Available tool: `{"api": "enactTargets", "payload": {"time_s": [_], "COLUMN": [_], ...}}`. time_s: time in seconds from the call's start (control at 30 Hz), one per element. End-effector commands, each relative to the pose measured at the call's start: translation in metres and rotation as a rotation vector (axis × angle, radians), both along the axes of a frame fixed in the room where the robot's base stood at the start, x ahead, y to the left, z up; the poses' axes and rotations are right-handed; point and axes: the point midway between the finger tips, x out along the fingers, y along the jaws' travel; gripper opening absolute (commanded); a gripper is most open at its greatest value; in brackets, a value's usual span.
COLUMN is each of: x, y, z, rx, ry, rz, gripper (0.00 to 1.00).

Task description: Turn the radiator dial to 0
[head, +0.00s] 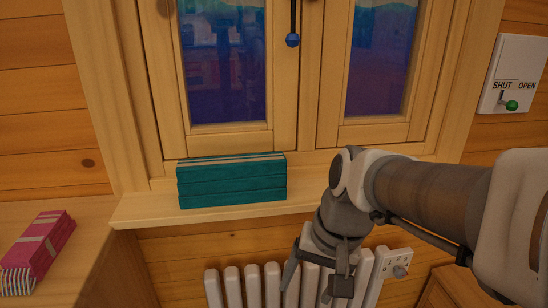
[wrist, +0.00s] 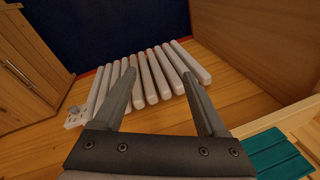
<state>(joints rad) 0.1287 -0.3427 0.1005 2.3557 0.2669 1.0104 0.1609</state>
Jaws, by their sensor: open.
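The radiator dial (head: 400,271) is a small grey knob on a white plate with small numerals (head: 392,259), at the right end of the white ribbed radiator (head: 254,284) below the window sill. In the wrist view the dial (wrist: 75,112) shows at the left, beside the radiator (wrist: 165,72). The number it points to is too small to tell. My gripper (head: 305,289) is in front of the radiator, left of the dial and apart from it. In the wrist view my gripper (wrist: 159,76) is open and empty, its fingers pointing toward the radiator ribs, some of which they hide.
A window sill (head: 145,210) holds a teal folded stack (head: 232,182) above the radiator. A red bundle (head: 38,250) lies on a wooden surface at the left. A wall panel marked SHUT and OPEN (head: 514,70) has a green-knobbed lever. A wooden cabinet (wrist: 30,70) stands near the dial.

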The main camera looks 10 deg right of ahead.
Motion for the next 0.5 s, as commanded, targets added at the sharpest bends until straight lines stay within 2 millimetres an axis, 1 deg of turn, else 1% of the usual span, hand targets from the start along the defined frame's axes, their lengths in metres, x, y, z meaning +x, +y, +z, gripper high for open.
{"api": "enactTargets", "payload": {"time_s": [0.03, 0.1, 0.27, 0.37, 0.5], "x": [0.007, 0.016, 0.036, 0.049, 0.068], "y": [-0.001, -0.006, -0.018, -0.029, -0.048], "z": [-0.035, -0.035, -0.063, -0.080, -0.103], "rx": [0.046, 0.118, 0.299, 0.424, 0.614], "ry": [0.063, 0.130, 0.263, 0.330, 0.402], "rz": [-0.052, -0.128, -0.303, -0.418, -0.585], "gripper": [0.75, 0.75, 0.75, 0.75, 0.75]}}
